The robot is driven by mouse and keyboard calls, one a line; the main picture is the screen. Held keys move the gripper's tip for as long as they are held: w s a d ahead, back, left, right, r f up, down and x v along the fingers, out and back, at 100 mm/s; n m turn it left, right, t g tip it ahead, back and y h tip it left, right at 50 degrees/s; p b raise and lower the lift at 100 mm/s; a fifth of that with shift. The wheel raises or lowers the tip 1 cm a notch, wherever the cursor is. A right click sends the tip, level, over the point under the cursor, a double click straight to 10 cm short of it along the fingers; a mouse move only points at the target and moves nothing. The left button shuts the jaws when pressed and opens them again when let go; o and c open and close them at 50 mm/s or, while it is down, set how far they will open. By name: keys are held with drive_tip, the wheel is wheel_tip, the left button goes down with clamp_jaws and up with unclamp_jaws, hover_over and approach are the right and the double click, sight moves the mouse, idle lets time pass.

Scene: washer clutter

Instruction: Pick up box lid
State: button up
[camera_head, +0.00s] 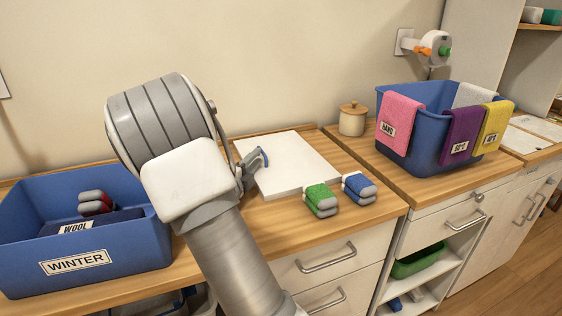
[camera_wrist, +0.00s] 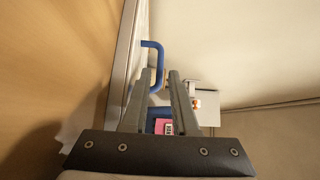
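The box lid (camera_head: 298,165) is a flat white panel lying on the wooden counter in the head view. Its blue handle (camera_head: 264,157) stands up near the lid's left side, right at my gripper (camera_head: 252,168). The handle also shows in the wrist view (camera_wrist: 160,62), with its upright bar in line with the gap between my fingers. My gripper (camera_wrist: 160,78) has its two grey fingers apart, one on each side of that bar, with no clear contact. My arm hides part of the lid's left edge in the head view.
A blue WINTER bin (camera_head: 140,245) with folded items stands at left. Green (camera_head: 320,200) and blue (camera_head: 358,188) folded bundles sit by the lid's front right edge. A wooden-lidded jar (camera_head: 352,120) and a blue bin (camera_head: 425,150) hung with towels stand at right.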

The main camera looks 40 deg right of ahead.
drive_tip(key=shift+x, duration=1.4)
clamp_jaws()
